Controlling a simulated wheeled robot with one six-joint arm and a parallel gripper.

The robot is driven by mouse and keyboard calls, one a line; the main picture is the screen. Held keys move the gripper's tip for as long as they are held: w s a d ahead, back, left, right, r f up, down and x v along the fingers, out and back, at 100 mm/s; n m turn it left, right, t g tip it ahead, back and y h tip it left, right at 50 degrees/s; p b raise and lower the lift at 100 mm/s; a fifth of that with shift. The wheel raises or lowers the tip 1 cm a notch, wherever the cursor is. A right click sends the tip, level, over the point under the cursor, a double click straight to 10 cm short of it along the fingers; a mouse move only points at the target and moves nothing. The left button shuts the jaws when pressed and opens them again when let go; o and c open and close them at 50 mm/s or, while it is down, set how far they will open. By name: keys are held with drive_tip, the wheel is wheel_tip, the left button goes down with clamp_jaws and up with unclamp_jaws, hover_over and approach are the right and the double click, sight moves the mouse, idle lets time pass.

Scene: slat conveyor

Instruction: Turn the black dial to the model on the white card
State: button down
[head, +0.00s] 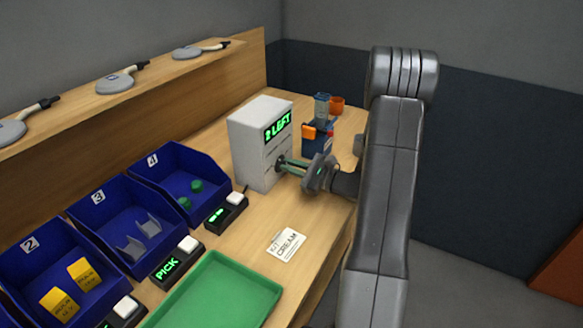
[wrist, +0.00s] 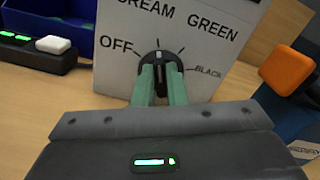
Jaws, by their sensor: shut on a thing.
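The black dial (wrist: 158,57) is on the front of a white box (head: 243,143), with OFF, CREAM, GREEN and BLACK printed around it. Its white mark points about straight up, between CREAM and GREEN; I cannot tell its exact setting. My gripper (wrist: 161,76) has its two green fingers closed on the dial from either side, hiding its lower part. In the head view my gripper (head: 284,164) reaches the box front from the right. The white card (head: 287,245) lies flat on the table and reads KIT CREAM.
The box's display (head: 278,124) reads 2 LEFT. Blue bins (head: 150,185) with button units stand at left, one lit PICK (head: 167,268). A green tray (head: 215,295) lies in front. A blue holder with an orange part (wrist: 287,68) stands close right of my gripper. Bare table surrounds the card.

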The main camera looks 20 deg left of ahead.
drive_tip(key=c, duration=1.5)
unclamp_jaws()
drive_tip(key=shift+o, duration=0.2)
drive_tip(key=d+b, duration=0.1)
drive_tip(key=d, duration=0.8)
drive_tip(key=s+d+b, duration=0.1)
drive_tip(key=d, duration=0.3)
drive_tip(key=shift+d+b, duration=0.3)
drive_tip(key=shift+d, duration=0.1)
drive_tip(key=a+p, duration=0.1)
drive_tip(key=a, duration=0.3)
drive_tip(key=a+p, duration=0.1)
drive_tip(key=a, duration=0.4)
drive_tip(key=w+a, duration=0.1)
drive_tip(key=a, duration=0.3)
drive_tip(key=shift+a+p, duration=0.4)
drive_tip(key=shift+d, duration=0.1)
